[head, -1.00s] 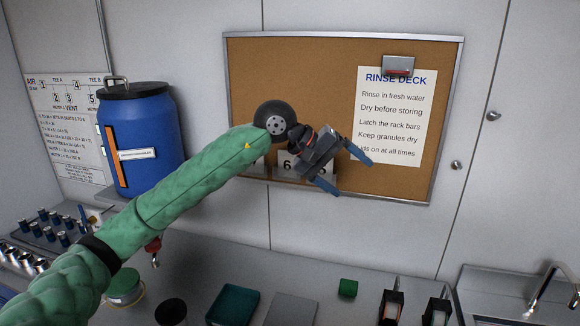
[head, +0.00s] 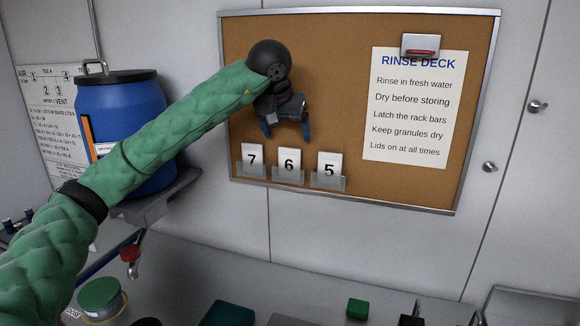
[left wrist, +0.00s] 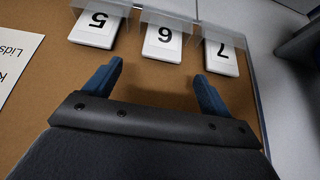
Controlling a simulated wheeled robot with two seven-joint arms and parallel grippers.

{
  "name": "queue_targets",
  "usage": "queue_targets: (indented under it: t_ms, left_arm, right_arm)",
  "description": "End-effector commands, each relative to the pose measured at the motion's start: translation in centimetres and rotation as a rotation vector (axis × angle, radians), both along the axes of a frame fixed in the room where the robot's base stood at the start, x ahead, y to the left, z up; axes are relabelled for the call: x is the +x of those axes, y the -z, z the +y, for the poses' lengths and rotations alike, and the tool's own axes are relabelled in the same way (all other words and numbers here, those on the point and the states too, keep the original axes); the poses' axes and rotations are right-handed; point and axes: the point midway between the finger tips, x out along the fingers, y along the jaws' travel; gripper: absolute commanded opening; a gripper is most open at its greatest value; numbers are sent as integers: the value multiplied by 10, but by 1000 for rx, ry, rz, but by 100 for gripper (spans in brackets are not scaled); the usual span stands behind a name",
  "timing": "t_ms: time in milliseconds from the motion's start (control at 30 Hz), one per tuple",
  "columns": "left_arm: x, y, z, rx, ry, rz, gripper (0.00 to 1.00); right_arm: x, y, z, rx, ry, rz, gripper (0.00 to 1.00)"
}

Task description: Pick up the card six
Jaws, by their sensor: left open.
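The card six (head: 289,164) stands upright in a clear holder low on the cork board, between the card seven (head: 252,160) and the card five (head: 329,169). My left gripper (head: 286,136) is open and empty above the card six, fingers pointing down toward it. In the left wrist view, the card six (left wrist: 163,40) appears upside down beyond the gap between the two blue fingers (left wrist: 158,80), with the card five (left wrist: 95,27) to its left and the card seven (left wrist: 221,56) to its right. The fingers look clear of the cards. My right gripper is not in view.
The cork board (head: 330,90) has a metal frame and a Rinse Deck notice (head: 417,110) at right. A blue barrel (head: 125,115) stands on a shelf at left. Below is a grey counter (head: 270,285) with a green block (head: 357,308) and a green-lidded jar (head: 99,293).

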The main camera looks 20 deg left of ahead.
Motion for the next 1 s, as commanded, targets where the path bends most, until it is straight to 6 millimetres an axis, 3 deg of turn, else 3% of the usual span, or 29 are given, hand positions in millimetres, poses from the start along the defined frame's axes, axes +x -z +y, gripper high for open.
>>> queue_targets:
  t_ms: [400, 700, 1000]
  left_arm:
    - [23, 39, 2, -1, 2, 1, 84]
    - [27, 44, 2, -1, 2, -1, 84]
    - [26, 44, 2, -1, 2, 0, 25]
  right_arm:
    - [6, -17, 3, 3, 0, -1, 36]
    - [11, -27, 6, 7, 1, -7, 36]
    - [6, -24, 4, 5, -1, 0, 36]
